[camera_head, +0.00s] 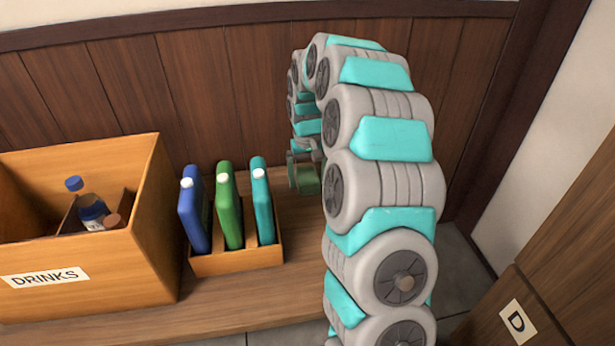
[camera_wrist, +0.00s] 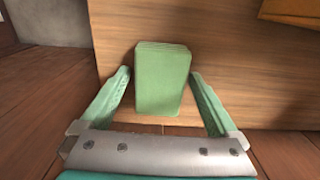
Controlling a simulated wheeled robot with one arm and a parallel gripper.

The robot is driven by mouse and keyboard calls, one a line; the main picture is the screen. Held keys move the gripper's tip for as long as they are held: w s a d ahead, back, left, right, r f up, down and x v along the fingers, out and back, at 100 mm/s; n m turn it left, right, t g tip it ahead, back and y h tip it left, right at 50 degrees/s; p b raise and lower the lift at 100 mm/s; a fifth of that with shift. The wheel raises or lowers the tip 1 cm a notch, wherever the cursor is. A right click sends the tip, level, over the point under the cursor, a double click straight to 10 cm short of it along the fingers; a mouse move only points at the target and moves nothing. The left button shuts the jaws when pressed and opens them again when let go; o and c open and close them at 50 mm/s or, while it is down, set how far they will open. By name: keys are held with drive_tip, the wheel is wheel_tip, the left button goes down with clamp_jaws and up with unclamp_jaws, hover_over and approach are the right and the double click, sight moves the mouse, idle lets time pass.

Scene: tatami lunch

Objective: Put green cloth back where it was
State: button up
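The green cloth (camera_wrist: 162,78) is a folded, thick rectangular block in the middle of the wrist view, over the wooden bench top. My gripper (camera_wrist: 159,72) has its two pale green fingers apart, one on each side of the cloth. A narrow strip of wood shows between the cloth and each finger, so it does not look gripped. In the head view the green cloth (camera_head: 308,180) shows small beside my arm, right of the bottle rack. Whether it rests on the bench or sits above it is unclear.
A wooden rack (camera_head: 238,262) holds blue, green and teal flat bottles. Left of it stands a wooden box (camera_head: 150,220) labelled DRINKS with a bottle inside. A wooden wall (camera_head: 200,90) is behind. A cabinet marked D (camera_head: 560,300) is at the right.

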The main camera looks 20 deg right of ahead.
sight(307, 176)
drive_tip(key=shift+r, duration=6.1)
drive_tip(key=shift+s, duration=0.1)
